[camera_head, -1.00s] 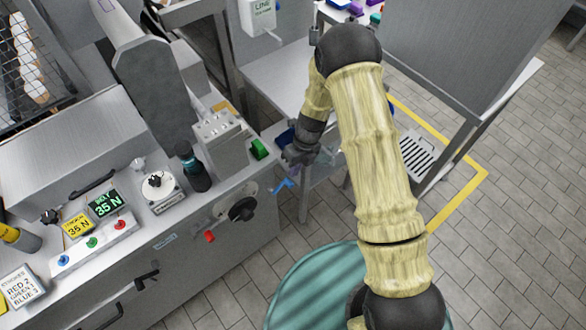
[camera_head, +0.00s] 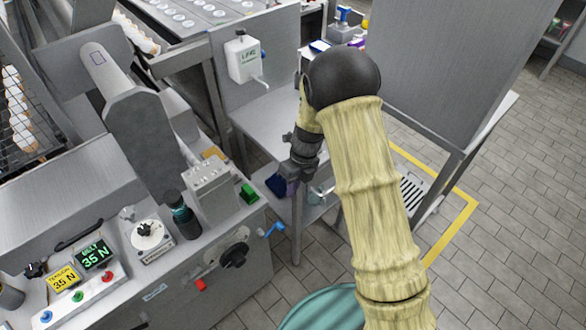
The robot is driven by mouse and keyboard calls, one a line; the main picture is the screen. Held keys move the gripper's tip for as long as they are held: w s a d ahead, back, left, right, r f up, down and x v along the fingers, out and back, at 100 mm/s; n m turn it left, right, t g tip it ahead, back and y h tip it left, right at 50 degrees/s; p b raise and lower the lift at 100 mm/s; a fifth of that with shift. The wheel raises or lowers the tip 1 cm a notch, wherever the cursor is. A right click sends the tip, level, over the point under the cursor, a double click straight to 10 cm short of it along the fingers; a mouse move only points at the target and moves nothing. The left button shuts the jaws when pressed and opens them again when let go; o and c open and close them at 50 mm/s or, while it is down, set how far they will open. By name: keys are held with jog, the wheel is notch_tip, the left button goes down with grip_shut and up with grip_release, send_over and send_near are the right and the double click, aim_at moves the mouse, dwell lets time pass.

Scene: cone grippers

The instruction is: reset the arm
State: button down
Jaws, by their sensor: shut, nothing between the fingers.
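My arm reaches up from the bottom of the head view, bends at a black elbow and hangs down on its far side. My gripper (camera_head: 289,182) is at the lower end of this hanging part, dark grey and small in the picture. It is shut, and I see nothing held in it. It shows in front of the grey side table, to the right of the machine with the green block (camera_head: 249,193). A dark blue thing (camera_head: 277,185) shows right beside the fingertips; I cannot tell whether they touch. The upper arm hides part of the floor and table behind it.
The machine bench with a black knob (camera_head: 234,255) and blue lever (camera_head: 271,230) fills the left. A grey side table (camera_head: 265,120) stands behind my gripper. A tall grey panel (camera_head: 450,70) stands right of my elbow. Tiled floor (camera_head: 500,250) is clear at lower right.

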jog(key=s+d+r+n+t+h+p, duration=0.1)
jog(key=s+d+r+n+t+p, duration=0.1)
jog(key=s+d+r+n, duration=0.5)
jog(key=s+d+r+n+t+h+p, duration=0.1)
jog(key=s+d+r+n+t+p, duration=0.2)
jog(key=n, duration=1.7)
jog(key=s+d+r, duration=0.4)
jog(key=d+r, duration=0.3)
jog(key=r, duration=0.3)
jog(key=shift+s+d+r, duration=0.15)
jog(key=shift+s+r, duration=0.2)
